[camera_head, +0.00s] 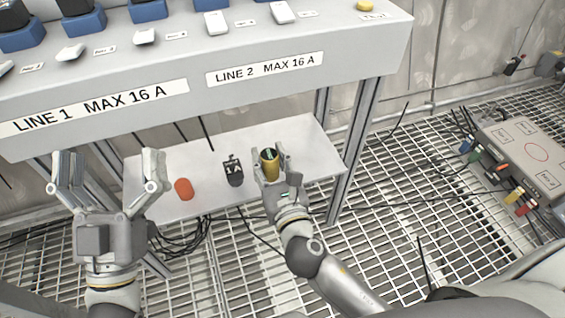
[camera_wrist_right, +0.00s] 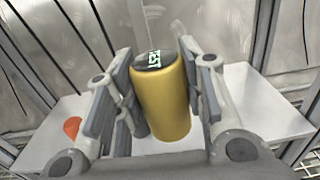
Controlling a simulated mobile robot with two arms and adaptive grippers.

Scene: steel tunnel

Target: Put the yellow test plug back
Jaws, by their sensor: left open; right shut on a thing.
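The yellow test plug (camera_head: 269,165) is a short yellow cylinder with a dark end marked in green and white. It also shows in the right wrist view (camera_wrist_right: 163,105), where the letters "EST" can be read. My right gripper (camera_head: 270,160) is shut on it, with fingers on both sides, over the white shelf (camera_head: 300,139). I cannot tell whether the plug touches the shelf. My left gripper (camera_head: 107,172) is open and empty, in front of the shelf's left end.
A black device (camera_head: 233,170) and an orange-red piece (camera_head: 184,189) stand on the shelf. Above is a grey panel (camera_head: 350,50) with blue sockets, white switches and a yellow button (camera_head: 365,5). A grey box (camera_head: 522,155) with coloured connectors lies on the grating at right.

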